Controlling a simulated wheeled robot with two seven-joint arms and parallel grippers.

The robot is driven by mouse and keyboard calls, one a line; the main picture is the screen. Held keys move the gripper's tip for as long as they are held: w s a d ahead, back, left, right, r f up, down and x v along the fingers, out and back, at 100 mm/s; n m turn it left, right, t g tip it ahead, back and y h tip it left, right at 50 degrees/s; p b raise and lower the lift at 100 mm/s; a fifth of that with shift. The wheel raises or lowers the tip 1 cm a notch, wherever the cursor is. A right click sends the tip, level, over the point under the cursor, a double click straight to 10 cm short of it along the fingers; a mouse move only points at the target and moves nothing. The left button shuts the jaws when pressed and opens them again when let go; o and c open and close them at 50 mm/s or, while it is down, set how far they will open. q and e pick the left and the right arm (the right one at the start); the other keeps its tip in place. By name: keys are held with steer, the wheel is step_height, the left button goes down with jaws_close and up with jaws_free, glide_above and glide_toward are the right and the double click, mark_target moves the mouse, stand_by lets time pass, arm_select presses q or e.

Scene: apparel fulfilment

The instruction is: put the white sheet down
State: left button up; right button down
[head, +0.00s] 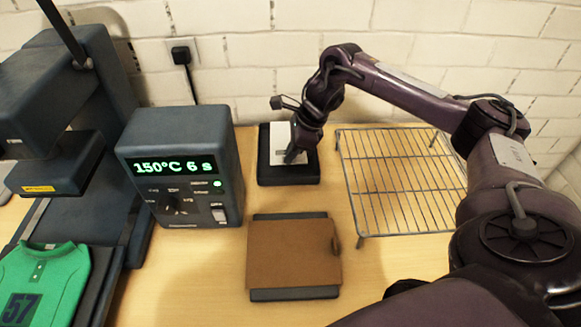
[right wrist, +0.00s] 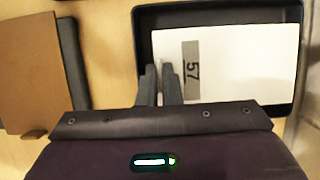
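The white sheet (head: 283,142) is at the dark tray (head: 310,178) behind the brown pad. In the right wrist view the sheet (right wrist: 238,80) looks flat, bears a grey patch with a dark "57", and shows within the tray's rim. My right gripper (head: 293,155) points down at the sheet. In the right wrist view its fingers (right wrist: 160,75) are close together at the sheet's left edge and look shut on it. Whether the sheet touches the tray floor or is just above it cannot be told. My left gripper is not in view.
A wire rack (head: 398,185) stands right of the tray. A brown pad (head: 290,255) on a dark base lies in front. A control box (head: 180,165) reading 150°C 6 s and a heat press (head: 50,165) with a green shirt (head: 45,285) stand left.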

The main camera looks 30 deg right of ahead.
mark_target(293, 162)
step_height(293, 162, down, 5)
steer(key=shift+f, duration=0.1)
steer(key=c, duration=1.6)
jaws_free()
steer(key=v, duration=1.2)
steer(key=shift+s, duration=0.1)
